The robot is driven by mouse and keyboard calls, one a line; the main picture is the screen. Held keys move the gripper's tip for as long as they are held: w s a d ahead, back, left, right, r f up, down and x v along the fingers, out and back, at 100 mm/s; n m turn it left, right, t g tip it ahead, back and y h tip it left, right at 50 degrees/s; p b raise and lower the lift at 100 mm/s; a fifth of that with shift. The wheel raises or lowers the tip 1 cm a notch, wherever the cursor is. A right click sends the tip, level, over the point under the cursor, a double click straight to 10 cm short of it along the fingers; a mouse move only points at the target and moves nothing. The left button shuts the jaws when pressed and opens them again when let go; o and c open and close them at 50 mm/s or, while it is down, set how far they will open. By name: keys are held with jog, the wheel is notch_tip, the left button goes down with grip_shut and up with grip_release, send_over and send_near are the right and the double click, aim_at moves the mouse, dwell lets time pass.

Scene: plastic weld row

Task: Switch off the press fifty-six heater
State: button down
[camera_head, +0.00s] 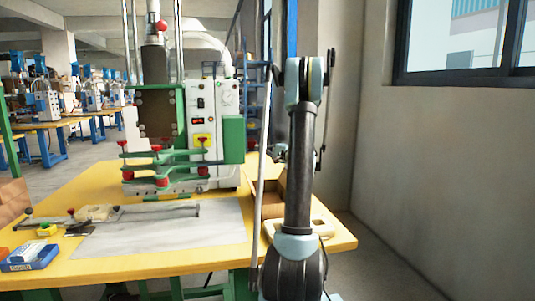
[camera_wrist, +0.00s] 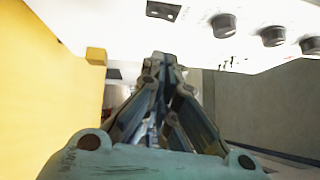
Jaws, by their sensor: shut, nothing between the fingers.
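The press (camera_head: 190,110) stands upright on the yellow table in the head view. I cannot read which control is the heater's. In the wrist view, my gripper (camera_wrist: 160,62) is shut and empty, its tips just below a white machine face (camera_wrist: 120,25). That face has a dark plate (camera_wrist: 163,10) and several round black knobs (camera_wrist: 223,25). The tips look apart from these controls.
The yellow table (camera_head: 110,270) bears a grey sheet (camera_head: 165,235), a blue box (camera_head: 30,257) and an open cardboard box (camera_head: 270,205). A yellow block (camera_wrist: 96,56) is left of my gripper in the wrist view. A wall (camera_head: 450,150) closes the right side.

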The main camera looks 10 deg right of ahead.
jog(key=w+a, duration=0.2)
jog(key=a, duration=0.4)
jog(key=shift+r, duration=0.35)
